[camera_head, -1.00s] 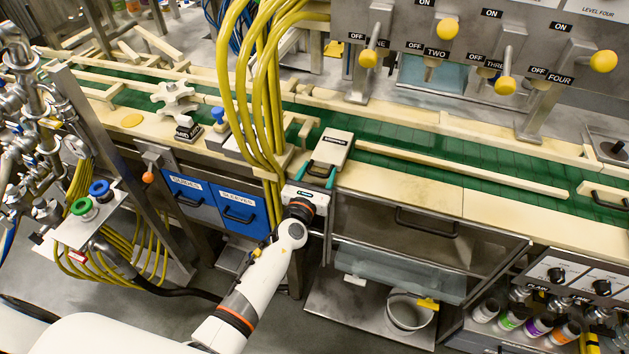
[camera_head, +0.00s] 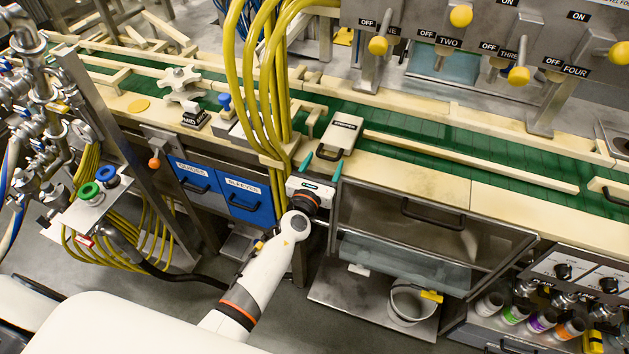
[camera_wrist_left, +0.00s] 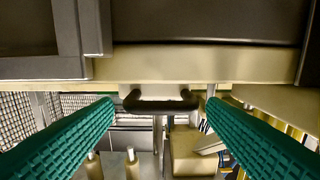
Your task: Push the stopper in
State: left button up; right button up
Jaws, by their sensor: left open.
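A cream block (camera_head: 340,132) with a black label sits at the near edge of the green conveyor; I take it to be the stopper, though its label is too small to read. A black handle (camera_head: 328,152) is on its near end, and a black handle also shows in the left wrist view (camera_wrist_left: 160,103). My left gripper (camera_head: 322,166) is open, its teal fingers pointing at the block with the handle between or just beyond their tips. It holds nothing. My right gripper is not in view.
A long cream rail (camera_head: 470,160) lies along the green belt (camera_head: 400,118) to the right. Yellow hoses (camera_head: 268,95) hang close to the left of my left gripper. A grey-framed cabinet (camera_head: 400,215) stands to its right, and blue drawers (camera_head: 245,200) to its left.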

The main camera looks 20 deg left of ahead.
pick_arm(q)
jog(key=s, duration=0.9)
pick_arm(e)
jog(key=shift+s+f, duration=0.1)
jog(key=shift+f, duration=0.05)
pick_arm(q)
jog(key=shift+a, duration=0.1)
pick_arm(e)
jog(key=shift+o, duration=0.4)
